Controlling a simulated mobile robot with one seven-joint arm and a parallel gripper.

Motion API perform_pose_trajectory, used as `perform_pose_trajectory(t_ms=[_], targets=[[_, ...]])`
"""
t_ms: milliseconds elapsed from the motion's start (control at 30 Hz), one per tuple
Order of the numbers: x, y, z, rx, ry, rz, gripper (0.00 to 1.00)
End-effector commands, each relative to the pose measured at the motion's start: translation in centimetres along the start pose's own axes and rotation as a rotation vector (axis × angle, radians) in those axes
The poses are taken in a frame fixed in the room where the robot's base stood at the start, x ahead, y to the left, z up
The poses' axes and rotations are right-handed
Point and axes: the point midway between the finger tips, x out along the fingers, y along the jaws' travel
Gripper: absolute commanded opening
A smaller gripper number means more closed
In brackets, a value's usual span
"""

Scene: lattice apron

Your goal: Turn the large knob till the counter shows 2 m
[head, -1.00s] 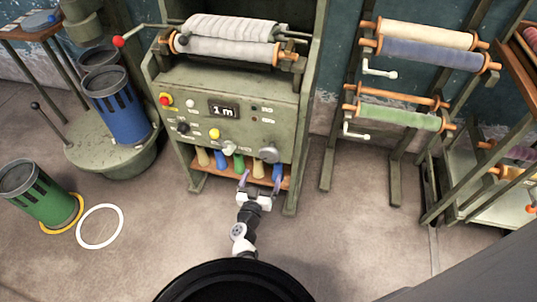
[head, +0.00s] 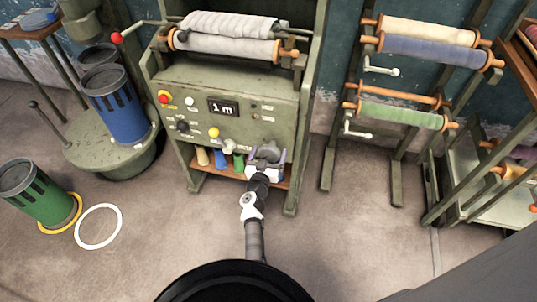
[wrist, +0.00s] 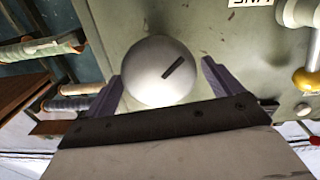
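The large knob (head: 268,151) is a grey round knob at the lower right of the green machine's front panel. In the wrist view the knob (wrist: 160,70) is a pale dome with a dark slanted slot mark. The counter (head: 222,108) is a dark display reading 1 m. My gripper (head: 266,160) is at the knob. In the wrist view its two purple fingers (wrist: 162,85) are spread, one on each side of the knob. A gap shows on the right side; whether the left finger touches the knob I cannot tell.
Smaller knobs and buttons sit on the panel, including a yellow one (head: 214,132) and a red one (head: 165,98). A pale valve-like handle with a yellow tip (wrist: 307,78) is close to my gripper's right.

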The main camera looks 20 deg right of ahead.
Motion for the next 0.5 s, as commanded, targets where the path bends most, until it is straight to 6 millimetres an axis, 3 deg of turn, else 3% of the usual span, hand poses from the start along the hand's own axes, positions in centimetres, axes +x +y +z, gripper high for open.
perform_pose_trajectory(t_ms=[33, 300, 500], targets=[[-0.01, 0.0, 0.0, 0.0, 0.0, 0.0, 0.84], [-0.03, -0.01, 0.01, 0.0, 0.0, 0.0, 0.51], [-0.04, 0.0, -0.01, 0.014, 0.0, 0.0, 0.51]])
